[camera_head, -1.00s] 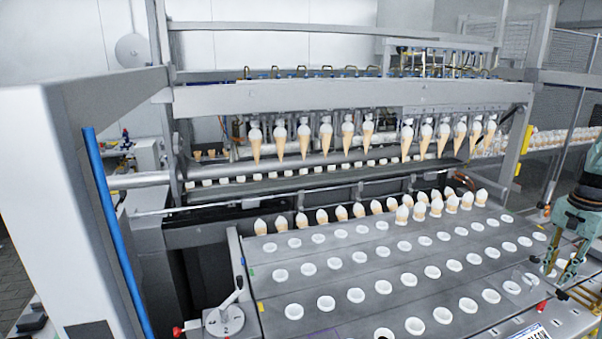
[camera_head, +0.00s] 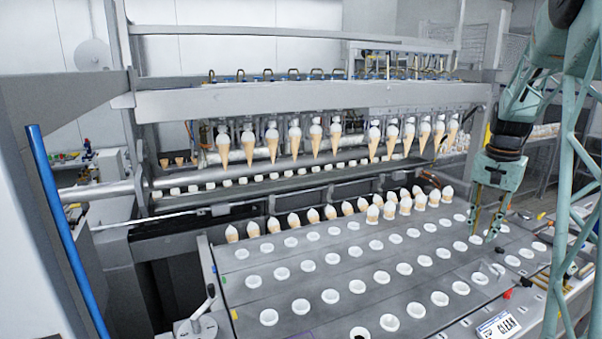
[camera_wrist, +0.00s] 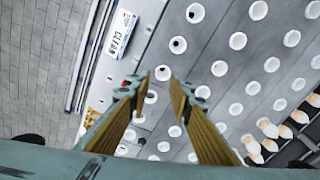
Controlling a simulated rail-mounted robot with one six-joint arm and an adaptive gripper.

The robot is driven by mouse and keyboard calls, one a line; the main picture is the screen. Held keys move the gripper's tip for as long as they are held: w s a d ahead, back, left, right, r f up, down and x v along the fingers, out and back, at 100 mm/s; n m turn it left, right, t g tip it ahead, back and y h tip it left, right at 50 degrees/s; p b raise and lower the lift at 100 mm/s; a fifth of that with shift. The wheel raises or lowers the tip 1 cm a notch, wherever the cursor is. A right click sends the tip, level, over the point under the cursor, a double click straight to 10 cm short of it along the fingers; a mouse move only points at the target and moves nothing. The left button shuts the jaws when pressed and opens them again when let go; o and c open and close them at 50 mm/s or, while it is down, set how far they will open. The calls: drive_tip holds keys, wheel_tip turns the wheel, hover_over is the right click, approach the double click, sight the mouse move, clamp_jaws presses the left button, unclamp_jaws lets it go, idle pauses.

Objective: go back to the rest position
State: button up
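My gripper (camera_head: 484,226) hangs at the right of the head view, above the right part of the grey plate (camera_head: 330,270) with rows of white-rimmed holes. Its fingers point down. In the wrist view my gripper (camera_wrist: 160,84) shows two fingers set apart with nothing between them. The plate and its white rings lie below. My arm comes down from the top right of the head view. How far the fingertips are above the plate is hard to tell.
Cones (camera_head: 390,206) with white tops stand in the plate's back rows. More cones (camera_head: 317,137) hang from the machine's overhead bar (camera_head: 300,100). A sign (camera_head: 497,326) reading CLEAN lies at the front right. A blue pole (camera_head: 68,235) and white column stand at the left.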

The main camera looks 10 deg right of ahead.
drive_tip(key=s+a+r+n+t+b, duration=0.15)
drive_tip(key=s+a+r, duration=0.25)
drive_tip(key=a, duration=0.7)
drive_tip(key=s+a+r+n, duration=0.25)
drive_tip(key=a+r, duration=0.25)
drive_tip(key=a, duration=0.5)
drive_tip(key=s+a+r+n+b, duration=0.15)
drive_tip(key=s+a+r, duration=0.3)
drive_tip(key=a, duration=0.65)
drive_tip(key=s+a+f+n+t+b, duration=0.1)
drive_tip(key=s+a+f+n, duration=0.1)
drive_tip(key=s+a, duration=0.7)
drive_tip(key=s+a+f+n+t+b, duration=0.1)
drive_tip(key=s+a+f+n, duration=0.2)
drive_tip(key=s+a, duration=0.6)
drive_tip(key=shift+s+n+y, duration=0.3)
drive_tip(key=shift+s+n, duration=0.45)
drive_tip(key=shift+s, duration=2.65)
drive_tip(key=shift+d+r, duration=0.1)
